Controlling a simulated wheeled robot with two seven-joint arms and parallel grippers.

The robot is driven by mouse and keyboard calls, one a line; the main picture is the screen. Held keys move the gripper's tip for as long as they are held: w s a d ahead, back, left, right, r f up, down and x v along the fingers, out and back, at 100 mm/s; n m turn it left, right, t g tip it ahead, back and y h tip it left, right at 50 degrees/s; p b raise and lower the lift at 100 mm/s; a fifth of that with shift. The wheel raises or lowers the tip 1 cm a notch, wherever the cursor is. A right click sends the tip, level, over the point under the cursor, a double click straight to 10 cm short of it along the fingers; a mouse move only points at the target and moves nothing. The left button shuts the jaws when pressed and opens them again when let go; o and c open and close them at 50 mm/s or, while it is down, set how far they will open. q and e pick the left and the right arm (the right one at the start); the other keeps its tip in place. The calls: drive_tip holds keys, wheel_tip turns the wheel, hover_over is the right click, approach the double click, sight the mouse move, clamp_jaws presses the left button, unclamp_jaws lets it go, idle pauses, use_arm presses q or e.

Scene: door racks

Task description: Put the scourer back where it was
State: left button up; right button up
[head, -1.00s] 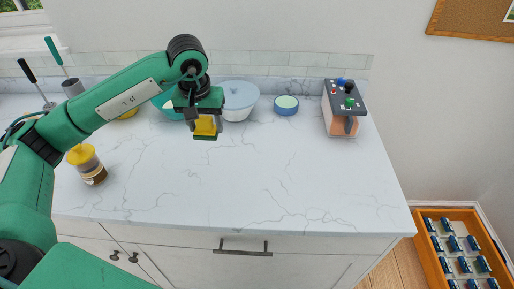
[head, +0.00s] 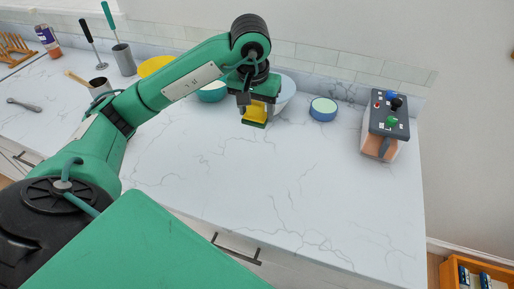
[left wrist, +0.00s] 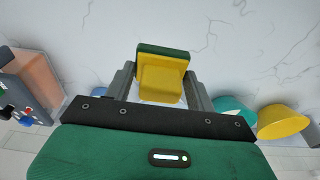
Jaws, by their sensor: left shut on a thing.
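The scourer (head: 254,116) is a yellow sponge block with a dark green layer. My left gripper (head: 258,104) is shut on it and holds it over the white marbled counter (head: 230,165), in front of the bowls. In the left wrist view the scourer (left wrist: 162,75) sits between the two grey fingers, its green side facing away from the gripper. Whether it touches the counter is not clear. My right gripper does not show.
A blue tub with a pale top (head: 322,109) and a control box with coloured knobs (head: 391,115) stand to the right. A teal bowl (head: 212,92) and a yellow bowl (head: 155,66) stand behind my arm. The counter's front middle is clear.

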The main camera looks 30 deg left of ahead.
use_arm(q)
drive_tip(key=p, duration=0.2)
hover_over(257, 156)
drive_tip(key=f, duration=0.9)
drive_tip(key=shift+s+f, duration=0.3)
drive_tip(key=shift+f, duration=2.3)
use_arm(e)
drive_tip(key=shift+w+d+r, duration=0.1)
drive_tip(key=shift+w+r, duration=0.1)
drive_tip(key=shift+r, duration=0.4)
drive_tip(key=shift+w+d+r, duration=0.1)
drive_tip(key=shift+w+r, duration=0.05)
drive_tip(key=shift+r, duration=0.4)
use_arm(q)
drive_tip(key=shift+f, duration=0.2)
drive_tip(key=o, duration=1)
drive_tip(key=shift+c, duration=0.2)
drive_tip(key=shift+r, duration=0.1)
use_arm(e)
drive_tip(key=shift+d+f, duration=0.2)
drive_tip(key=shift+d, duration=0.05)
